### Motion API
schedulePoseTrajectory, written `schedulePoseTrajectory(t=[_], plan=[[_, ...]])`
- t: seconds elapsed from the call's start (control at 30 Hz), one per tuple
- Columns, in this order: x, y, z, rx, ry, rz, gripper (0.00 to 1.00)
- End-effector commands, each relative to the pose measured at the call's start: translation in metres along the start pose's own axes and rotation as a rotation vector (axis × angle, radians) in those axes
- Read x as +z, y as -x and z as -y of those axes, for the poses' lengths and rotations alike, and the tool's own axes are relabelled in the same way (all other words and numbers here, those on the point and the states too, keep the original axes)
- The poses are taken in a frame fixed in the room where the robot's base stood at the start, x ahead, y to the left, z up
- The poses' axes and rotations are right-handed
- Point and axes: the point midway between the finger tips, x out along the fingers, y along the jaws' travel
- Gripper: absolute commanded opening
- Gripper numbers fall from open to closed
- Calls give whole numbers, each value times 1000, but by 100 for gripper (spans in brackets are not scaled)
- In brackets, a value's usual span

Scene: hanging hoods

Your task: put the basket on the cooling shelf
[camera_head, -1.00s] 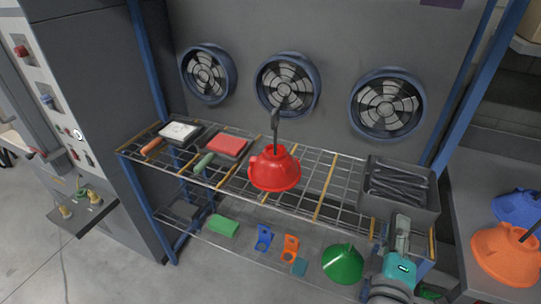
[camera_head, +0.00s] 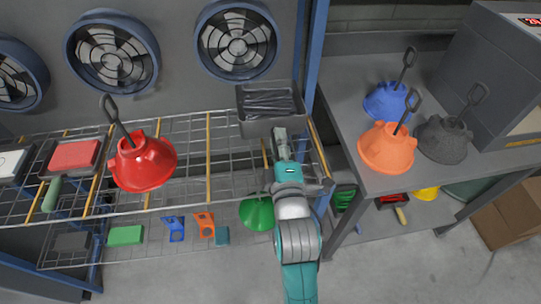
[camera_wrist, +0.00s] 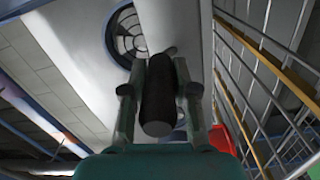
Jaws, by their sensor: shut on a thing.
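The dark grey rectangular basket (camera_head: 272,128) shows at the right end of the wire cooling shelf (camera_head: 190,160), with dark slats or rods inside. I cannot tell whether it rests on the wires or hangs just above them. My gripper (camera_head: 280,140) is at the basket's near side, over the shelf's right end. In the wrist view, my gripper (camera_wrist: 160,95) is shut on a dark rounded handle (camera_wrist: 158,100). The handle seems to belong to the basket, but their join is hidden.
A red hood (camera_head: 143,163), a red tray (camera_head: 74,155) and a green-handled tool stand left on the shelf. A lower rack holds a green hood (camera_head: 257,213) and small parts. Blue posts frame the shelf. A grey table (camera_head: 350,110) at right bears several hoods. Wires between the red hood and basket are clear.

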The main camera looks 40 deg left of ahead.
Motion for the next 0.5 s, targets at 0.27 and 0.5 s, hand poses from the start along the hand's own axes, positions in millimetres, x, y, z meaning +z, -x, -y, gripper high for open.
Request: schedulePoseTrajectory(t=[0.27, 0.5], plan=[[5, 0, 27, 5, 1, -1, 0], [10, 1, 50, 3, 1, 0, 0]])
